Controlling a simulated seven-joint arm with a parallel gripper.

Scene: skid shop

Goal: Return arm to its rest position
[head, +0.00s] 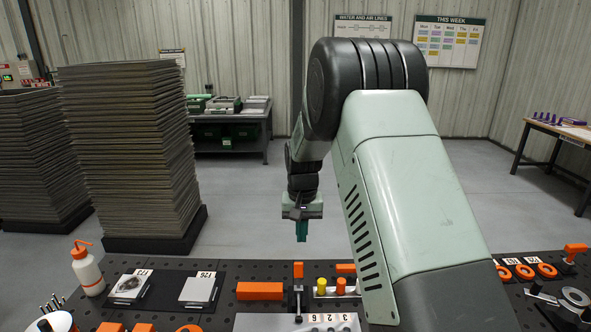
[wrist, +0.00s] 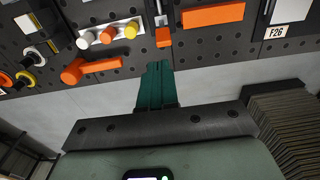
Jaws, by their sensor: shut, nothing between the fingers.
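My gripper (head: 302,238) hangs from my green and black arm near the middle of the head view, above the far edge of the black perforated bench (head: 232,304). Its green fingers are together with nothing between them. In the wrist view the shut green fingers (wrist: 156,68) point toward the bench edge, close in the picture to a small orange block (wrist: 163,38). My gripper appears apart from everything on the bench. My forearm hides part of the bench's right side in the head view.
The bench bears an orange bar (head: 260,291), coloured knobs (head: 341,286), a white bottle (head: 87,270) and tagged plates (head: 198,289). Tall sheet stacks (head: 130,150) stand at left. A side table (head: 560,130) stands at right.

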